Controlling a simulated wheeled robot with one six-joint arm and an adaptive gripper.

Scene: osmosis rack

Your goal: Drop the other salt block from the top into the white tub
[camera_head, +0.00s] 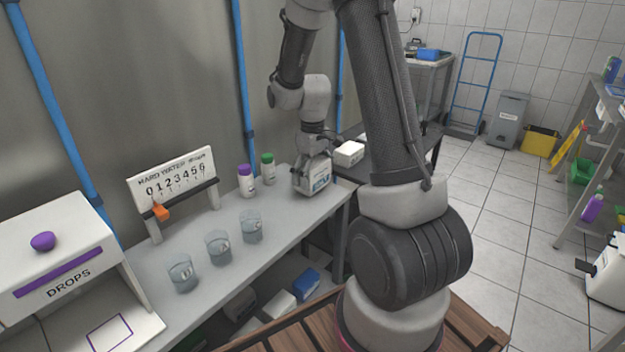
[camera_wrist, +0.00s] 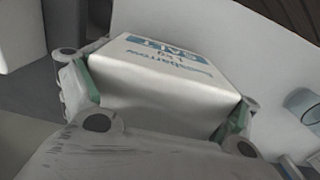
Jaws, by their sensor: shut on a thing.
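My gripper (camera_head: 314,160) is shut on a white salt block (camera_head: 313,180) with blue lettering. The block is at the right end of the grey bench, and I cannot tell whether it touches the bench top. In the wrist view the block (camera_wrist: 165,85) sits between the green pads of my gripper (camera_wrist: 162,102), its printed face showing. Another white block-like thing (camera_head: 348,153) lies just right of and beyond my gripper, on a darker surface. I cannot make out a white tub for certain.
The grey bench (camera_head: 222,280) carries several glass beakers (camera_head: 218,247), a purple-capped bottle (camera_head: 246,180), a green-capped bottle (camera_head: 268,168) and a number board (camera_head: 172,182). A DROPS box (camera_head: 50,255) stands at left. White and blue items (camera_head: 281,304) lie below the bench. Open tiled floor is at right.

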